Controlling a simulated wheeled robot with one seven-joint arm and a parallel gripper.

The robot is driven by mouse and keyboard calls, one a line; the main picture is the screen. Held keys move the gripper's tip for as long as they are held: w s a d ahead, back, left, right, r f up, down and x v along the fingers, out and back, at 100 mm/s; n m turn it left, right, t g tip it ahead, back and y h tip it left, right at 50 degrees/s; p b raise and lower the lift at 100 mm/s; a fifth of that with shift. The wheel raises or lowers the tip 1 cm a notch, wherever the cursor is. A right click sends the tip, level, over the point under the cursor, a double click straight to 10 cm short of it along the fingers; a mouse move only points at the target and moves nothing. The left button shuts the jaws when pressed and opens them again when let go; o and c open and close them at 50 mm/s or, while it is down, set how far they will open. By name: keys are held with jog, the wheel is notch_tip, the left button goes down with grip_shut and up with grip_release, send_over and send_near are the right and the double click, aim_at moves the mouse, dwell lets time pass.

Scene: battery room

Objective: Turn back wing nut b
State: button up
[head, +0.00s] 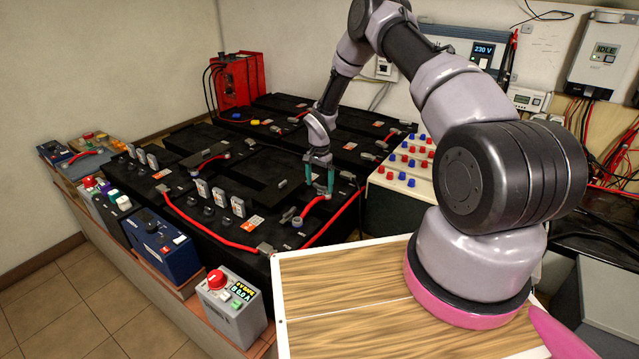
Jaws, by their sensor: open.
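My gripper (320,186) points down over the black battery bank (275,195), its two teal fingertips apart, with no object visible between them. The fingertips are just above or around a battery terminal where a red cable (314,204) ends; contact cannot be told. Small grey terminal fittings (291,216) stand just left of and below the gripper. Which of the small fittings is wing nut b cannot be told at this size, and the fingers partly hide the terminal beneath them.
Grey-white upright blocks (220,203) stand on the batteries left of the gripper. A panel with red and blue knobs (400,180) is to the right. A grey box with a red button (231,305) is in front. A red charger (238,78) stands at the back left.

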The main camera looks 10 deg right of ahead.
jog(key=shift+c, duration=0.3)
jog(key=c, duration=1.2)
jog(key=shift+c, duration=0.2)
jog(key=shift+n, duration=0.4)
jog(key=n, duration=0.3)
jog(key=shift+n, duration=0.3)
jog(key=n, duration=0.4)
jog(key=shift+d+n, duration=0.1)
jog(key=shift+n, duration=0.2)
jog(key=n, duration=0.4)
jog(key=shift+n, duration=0.3)
jog(key=n, duration=0.4)
jog(key=shift+d, duration=0.1)
jog(key=shift+n, duration=0.3)
